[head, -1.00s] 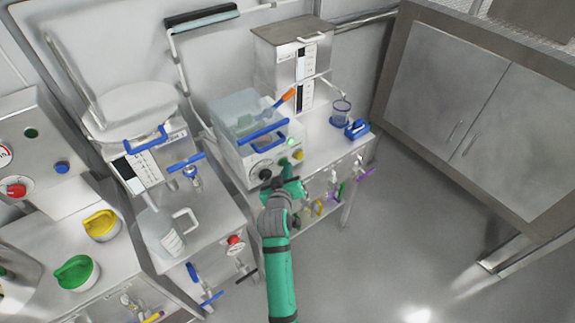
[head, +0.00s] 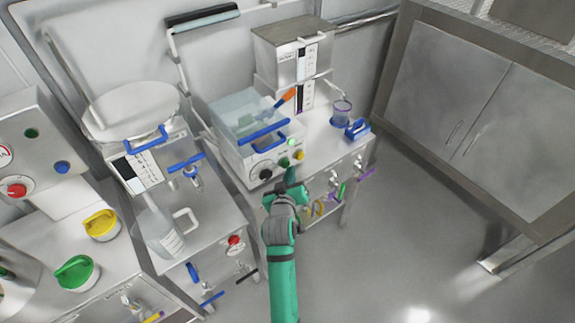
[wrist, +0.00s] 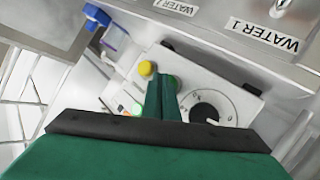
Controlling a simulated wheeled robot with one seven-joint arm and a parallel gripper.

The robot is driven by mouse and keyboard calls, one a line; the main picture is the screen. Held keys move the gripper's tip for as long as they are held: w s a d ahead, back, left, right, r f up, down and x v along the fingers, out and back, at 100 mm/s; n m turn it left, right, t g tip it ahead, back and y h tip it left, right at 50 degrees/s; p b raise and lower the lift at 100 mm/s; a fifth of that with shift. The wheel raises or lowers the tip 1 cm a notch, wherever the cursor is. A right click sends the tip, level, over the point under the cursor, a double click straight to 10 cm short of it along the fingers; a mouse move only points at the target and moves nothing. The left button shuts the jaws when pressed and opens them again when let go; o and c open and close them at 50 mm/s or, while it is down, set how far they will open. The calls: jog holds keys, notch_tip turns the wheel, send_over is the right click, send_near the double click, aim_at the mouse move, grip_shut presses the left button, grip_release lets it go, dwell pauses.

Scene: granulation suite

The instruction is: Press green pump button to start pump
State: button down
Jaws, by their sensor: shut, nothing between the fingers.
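The white pump unit (head: 248,172) stands on the bench, with a black dial (head: 265,174) on its front face. Its green button (head: 284,162) lies between the dial and a yellow button (head: 299,155). In the wrist view the green button (wrist: 175,82) shows partly behind my fingertips. A small lamp (head: 291,142) on the unit glows green. My gripper (head: 291,172) is shut and empty, in front of and just below the button in the head view. The fingers (wrist: 161,82) point at the panel; a small gap to the button seems to show, but exact distance is unclear.
Purple, yellow and green valve handles hang below the bench front, close to my wrist. A blue-rimmed cup (head: 341,112) and a blue clamp-like item (head: 357,129) stand right of the pump. The floor to the right is clear.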

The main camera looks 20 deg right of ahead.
jog(key=shift+s+d+f, duration=0.1)
jog(key=shift+s+d, duration=0.2)
jog(key=shift+s, duration=0.35)
jog(key=shift+s+d+r, duration=0.1)
jog(key=shift+s+d, duration=0.15)
jog(key=shift+s, duration=0.35)
jog(key=shift+s+d+f, duration=0.1)
jog(key=shift+s+d, duration=0.2)
jog(key=shift+s, duration=0.35)
jog(key=s+a+f+y, duration=0.1)
jog(key=s+a+f, duration=0.2)
jog(key=s+a, duration=0.3)
jog(key=s+a+f+t+y, duration=0.1)
jog(key=s+a+f, duration=0.2)
jog(key=s, duration=0.5)
jog(key=s+a+f+y, duration=0.1)
jog(key=s+a+f, duration=0.2)
jog(key=s+a, duration=0.3)
jog(key=s+a+r+y, duration=0.1)
jog(key=s+r, duration=0.1)
jog(key=s, duration=0.5)
jog(key=s+a+r+y, duration=0.1)
jog(key=s+r, duration=0.2)
jog(key=s, duration=0.4)
jog(key=s+a+r+m+t, duration=0.1)
jog(key=s+a+r, duration=0.1)
jog(key=s, duration=0.6)
jog(key=shift+r+y, duration=0.35)
jog(key=shift+y, duration=0.05)
